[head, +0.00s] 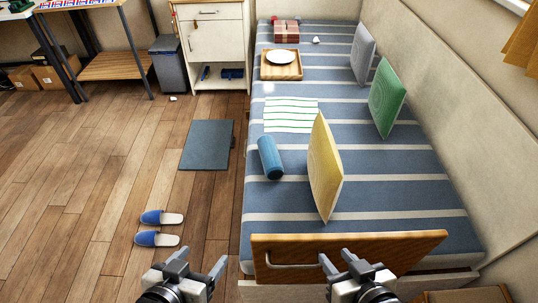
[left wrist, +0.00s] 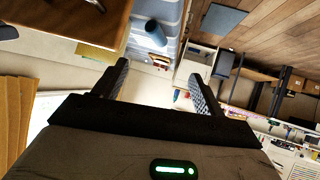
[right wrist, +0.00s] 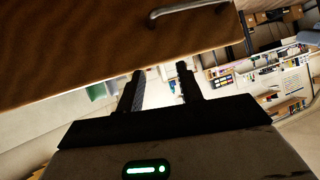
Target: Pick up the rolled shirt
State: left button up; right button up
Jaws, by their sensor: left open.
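The rolled shirt (head: 270,158) is a blue roll lying on the striped bed (head: 390,200), left of an upright yellow cushion (head: 325,168). It also shows in the left wrist view (left wrist: 155,32), beyond the fingers. My left gripper (head: 200,262) is open and empty, low in the head view, left of the bed's near corner and well short of the roll. My right gripper (head: 337,259) is in front of the wooden board at the bed's near end. Its fingers stand apart with nothing between them in the right wrist view (right wrist: 160,70).
The wooden end board (head: 350,250) with a metal handle stands between my grippers and the bed. A striped cloth (head: 291,114), a tray (head: 281,70) with a plate, and green (head: 387,98) and grey cushions are on the bed. Blue slippers (head: 157,239) and a mat (head: 206,145) lie on the floor.

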aim_at(272, 165)
jog(key=u, duration=0.55)
jog(key=k, duration=0.65)
jog(key=u, duration=1.1)
jog(key=i, duration=2)
jog(key=z, duration=1.2)
jog(key=i, duration=0.5)
jog(key=z, duration=0.6)
